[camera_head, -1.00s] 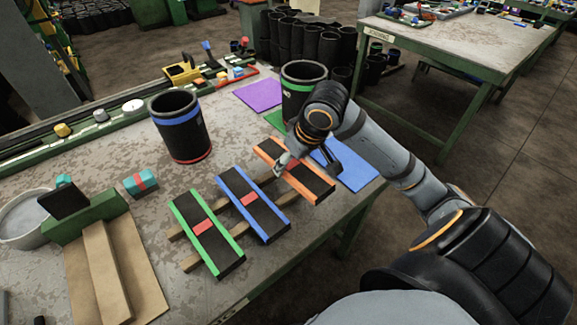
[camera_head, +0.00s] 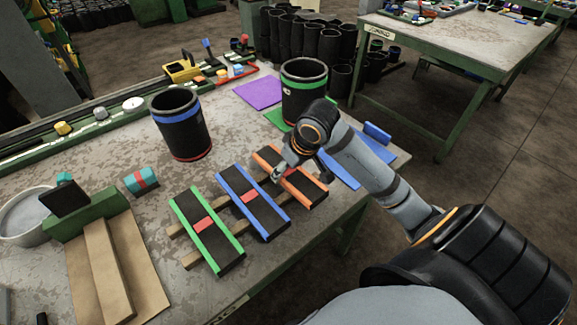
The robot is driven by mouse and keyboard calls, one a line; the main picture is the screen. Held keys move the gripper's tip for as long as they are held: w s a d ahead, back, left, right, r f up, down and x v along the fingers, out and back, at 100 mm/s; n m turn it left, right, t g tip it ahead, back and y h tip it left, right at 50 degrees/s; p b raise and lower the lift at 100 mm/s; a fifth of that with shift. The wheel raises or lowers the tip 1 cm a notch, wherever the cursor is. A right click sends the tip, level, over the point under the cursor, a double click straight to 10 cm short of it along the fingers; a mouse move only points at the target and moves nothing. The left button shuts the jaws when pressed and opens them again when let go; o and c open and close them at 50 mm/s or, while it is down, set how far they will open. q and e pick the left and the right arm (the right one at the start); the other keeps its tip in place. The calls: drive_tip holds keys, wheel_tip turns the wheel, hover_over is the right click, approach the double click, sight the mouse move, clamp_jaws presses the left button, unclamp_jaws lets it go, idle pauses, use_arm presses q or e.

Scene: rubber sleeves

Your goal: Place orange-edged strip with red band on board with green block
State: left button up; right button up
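The orange-edged strip (camera_head: 311,191) is dark, with a red band (camera_head: 291,173) partly covered by my gripper. It lies across two wooden slats, rightmost of three strips. My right gripper (camera_head: 299,169) is at the strip's middle, a silver finger at the left edge and a dark finger at the far side. Whether it closes on the strip is unclear. The board (camera_head: 147,282) lies at the lower left, with a green block (camera_head: 87,217) across its top end and a wooden bar along it. My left gripper is not in view.
A blue-edged strip (camera_head: 252,203) and a green-edged strip (camera_head: 207,230) lie beside it. A blue-banded sleeve (camera_head: 181,130) and a green-banded sleeve (camera_head: 302,95) stand behind. The table's front edge is close.

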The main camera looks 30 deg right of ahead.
sight(296, 179)
drive_tip(key=o, duration=0.3)
drive_tip(key=shift+b, duration=0.35)
drive_tip(key=shift+f+b, duration=0.25)
drive_tip(key=shift+b, duration=0.4)
drive_tip(key=p+v, duration=0.1)
drive_tip(key=v, duration=0.3)
drive_tip(key=p+v, duration=0.1)
drive_tip(key=v, duration=0.4)
drive_tip(key=shift+a+r, duration=0.2)
drive_tip(key=shift+a, duration=0.05)
drive_tip(key=shift+v, duration=0.9)
